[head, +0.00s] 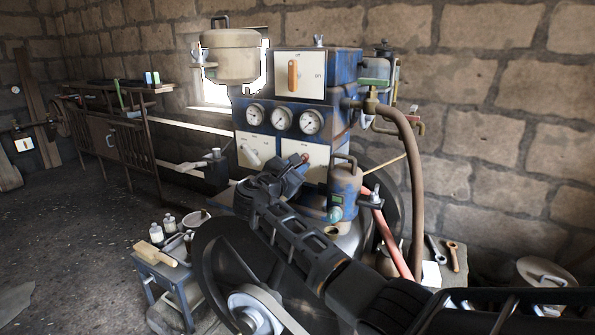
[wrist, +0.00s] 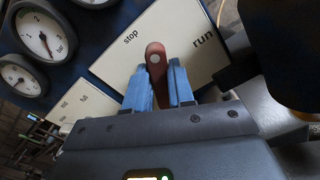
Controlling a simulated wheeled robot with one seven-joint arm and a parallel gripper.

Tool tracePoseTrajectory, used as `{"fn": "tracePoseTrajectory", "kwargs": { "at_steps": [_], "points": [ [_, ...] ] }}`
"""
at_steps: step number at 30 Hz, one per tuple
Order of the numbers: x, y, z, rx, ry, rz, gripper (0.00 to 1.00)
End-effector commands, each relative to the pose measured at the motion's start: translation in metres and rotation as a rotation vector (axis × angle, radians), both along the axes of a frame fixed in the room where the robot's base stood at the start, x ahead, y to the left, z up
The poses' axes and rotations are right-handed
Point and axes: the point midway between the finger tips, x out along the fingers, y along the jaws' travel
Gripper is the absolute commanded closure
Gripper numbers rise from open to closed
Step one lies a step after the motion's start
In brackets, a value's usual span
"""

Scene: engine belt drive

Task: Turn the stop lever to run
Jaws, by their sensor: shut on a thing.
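The stop lever (wrist: 156,62) is a small red-brown handle with a pale pivot, mounted on a white plate (wrist: 178,30) marked "stop" and "run". In the wrist view it stands between the two words, and its lower part lies between the blue fingers of my gripper (wrist: 160,88). My gripper is shut on it; the fingers and palm hide its lower end. In the head view the lever's reddish tip (head: 304,158) shows at the lower right plate of the blue engine panel, with my gripper (head: 297,168) up against it.
Three round gauges (head: 282,120) sit above the lower plates. A brown hose (head: 413,190) hangs further right. A large black flywheel (head: 213,250) and a small table (head: 165,275) are at lower left.

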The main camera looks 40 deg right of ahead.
Motion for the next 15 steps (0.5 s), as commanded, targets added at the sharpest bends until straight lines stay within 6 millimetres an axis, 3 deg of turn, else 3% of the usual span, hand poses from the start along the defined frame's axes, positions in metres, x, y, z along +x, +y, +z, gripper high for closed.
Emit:
{"fn": "tracePoseTrajectory", "kwargs": {
  "at_steps": [15],
  "points": [
    [-0.0031, -0.0008, -0.0077, 0.167, -0.463, -0.001, 1.00]
  ]
}}
